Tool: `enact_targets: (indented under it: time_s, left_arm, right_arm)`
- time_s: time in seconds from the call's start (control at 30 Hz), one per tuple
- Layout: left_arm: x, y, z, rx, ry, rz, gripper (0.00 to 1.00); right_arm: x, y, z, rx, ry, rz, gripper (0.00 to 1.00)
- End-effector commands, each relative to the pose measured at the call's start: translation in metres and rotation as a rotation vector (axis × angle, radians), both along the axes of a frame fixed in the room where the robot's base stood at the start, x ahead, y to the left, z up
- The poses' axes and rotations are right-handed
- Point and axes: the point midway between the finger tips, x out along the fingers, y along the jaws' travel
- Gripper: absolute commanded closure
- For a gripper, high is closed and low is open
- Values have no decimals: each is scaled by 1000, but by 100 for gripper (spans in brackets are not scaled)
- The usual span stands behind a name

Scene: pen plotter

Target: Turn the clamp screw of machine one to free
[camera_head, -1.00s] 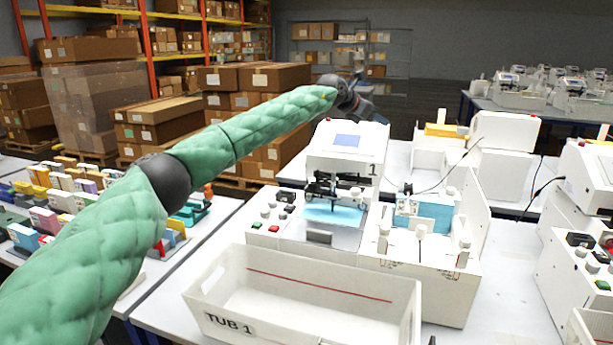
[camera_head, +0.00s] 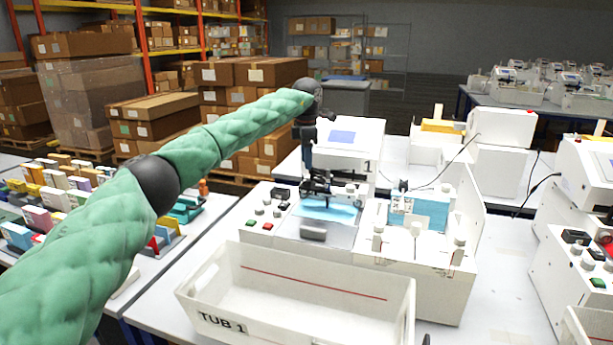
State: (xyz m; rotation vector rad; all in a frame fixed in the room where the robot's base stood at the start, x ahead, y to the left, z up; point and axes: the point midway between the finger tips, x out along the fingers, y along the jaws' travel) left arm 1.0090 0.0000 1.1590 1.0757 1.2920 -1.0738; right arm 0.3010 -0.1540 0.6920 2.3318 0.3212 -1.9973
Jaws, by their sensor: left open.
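Machine one (camera_head: 345,158) is a white pen plotter marked "1", with a small blue-grey screen on its sloped top. A dark pen carriage (camera_head: 342,190) sits in its opening above a light-blue sheet (camera_head: 330,210). My left arm reaches over from the left, and my left gripper (camera_head: 308,172) hangs down at the left front of the machine, close to the carriage. It is open; its fingertips are small and blend with the dark carriage parts, so I cannot tell whether it touches anything. I cannot make out the clamp screw. My right gripper is not in view.
A white tub marked "TUB 1" (camera_head: 283,320) stands in front of the machine. A control panel with knobs and green and red buttons (camera_head: 267,226) is at its left. A white unit with a blue block (camera_head: 420,210) stands at right. Other machines stand farther right.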

Motion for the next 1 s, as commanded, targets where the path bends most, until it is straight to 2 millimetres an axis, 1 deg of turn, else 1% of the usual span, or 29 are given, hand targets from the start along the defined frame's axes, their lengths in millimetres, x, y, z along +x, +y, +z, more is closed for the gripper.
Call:
enact_targets:
  time_s: [0.1, 0.13, 0.2, 0.3, 0.4, 0.6, 0.87, 0.9, 0.97, 1.0]
  left_arm:
    - [0, 0, -17, -2, 3, 1, 53]
    - [0, 1, -22, -2, 3, 1, 53]
    - [0, 1, -32, -1, 2, 2, 53]
    - [0, 0, -45, -1, 2, 2, 53]
    - [0, 0, -53, -2, 0, 2, 53]
    - [0, 0, -64, -2, 0, 2, 53]
    - [0, 0, -65, -2, -1, 2, 53]
    - [0, 0, -65, -2, -1, 2, 55]
    - [0, 0, -65, -2, -1, 2, 67]
    - [0, 0, -65, -2, -1, 2, 75]
  right_arm:
    - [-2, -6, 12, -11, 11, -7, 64]
    - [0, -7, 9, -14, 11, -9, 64]
    - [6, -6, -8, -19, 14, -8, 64]
    - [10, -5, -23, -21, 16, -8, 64]
    - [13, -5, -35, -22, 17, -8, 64]
    - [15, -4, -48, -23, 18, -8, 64]
    - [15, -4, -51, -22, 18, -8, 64]
    - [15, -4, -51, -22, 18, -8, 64]
    - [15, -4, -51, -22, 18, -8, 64]
    - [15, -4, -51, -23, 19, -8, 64]
